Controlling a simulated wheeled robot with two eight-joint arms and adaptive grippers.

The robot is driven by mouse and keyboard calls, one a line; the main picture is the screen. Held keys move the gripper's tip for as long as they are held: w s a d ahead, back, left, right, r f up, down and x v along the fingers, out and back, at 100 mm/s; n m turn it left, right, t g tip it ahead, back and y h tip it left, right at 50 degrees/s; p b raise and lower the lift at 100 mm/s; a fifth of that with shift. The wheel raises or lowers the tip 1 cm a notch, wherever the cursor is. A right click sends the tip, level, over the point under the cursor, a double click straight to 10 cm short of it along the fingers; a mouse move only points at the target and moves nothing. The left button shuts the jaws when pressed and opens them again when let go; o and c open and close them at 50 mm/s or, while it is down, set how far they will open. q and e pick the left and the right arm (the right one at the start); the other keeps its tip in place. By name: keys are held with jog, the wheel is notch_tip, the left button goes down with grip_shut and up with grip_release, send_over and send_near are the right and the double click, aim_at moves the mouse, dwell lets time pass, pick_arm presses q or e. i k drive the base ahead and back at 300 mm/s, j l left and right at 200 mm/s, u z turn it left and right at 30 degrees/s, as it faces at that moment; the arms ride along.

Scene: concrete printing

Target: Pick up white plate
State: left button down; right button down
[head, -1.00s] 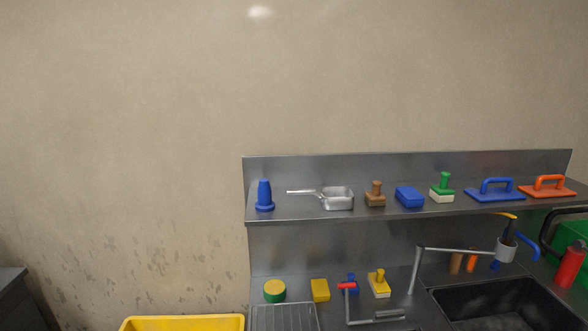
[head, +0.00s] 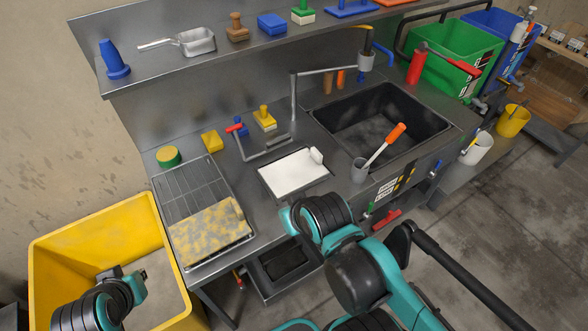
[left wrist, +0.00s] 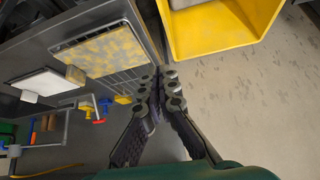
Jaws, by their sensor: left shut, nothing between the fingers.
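A flat white plate (head: 292,172) with a raised white lump at its right end lies on a dark tray on the steel counter, left of the sink. It also shows at the left of the left wrist view (left wrist: 42,87). My left gripper (left wrist: 160,80) is shut and empty. In the left wrist view its fingers point towards the yellow tub, apart from the plate. In the head view my left wrist is low at the left, over the yellow tub. My right arm's links show in front of the counter, but I cannot see its gripper.
A yellow-speckled board (head: 210,232) lies on a wire rack (head: 190,180) left of the plate. The yellow tub (head: 60,235) stands at the left. A bent grey pipe (head: 240,147) is behind the plate; a grey cup (head: 360,170) with an orange-handled tool and a sink (head: 385,120) are right.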

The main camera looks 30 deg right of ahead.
aim_at(288, 175)
jog(key=k+l, duration=0.1)
jog(key=l, duration=0.25)
jog(key=k+l, duration=0.1)
jog(key=l, duration=0.3)
jog(key=k+l, duration=0.1)
jog(key=l, duration=0.25)
jog(key=i+l, duration=0.1)
jog(key=l, duration=0.45)
jog(key=i+l+u, duration=0.1)
jog(key=l, duration=0.4)
jog(key=i+l, duration=0.1)
jog(key=l, duration=0.45)
jog(key=i+l, duration=0.2)
jog(key=i, duration=0.2)
jog(key=u, duration=0.05)
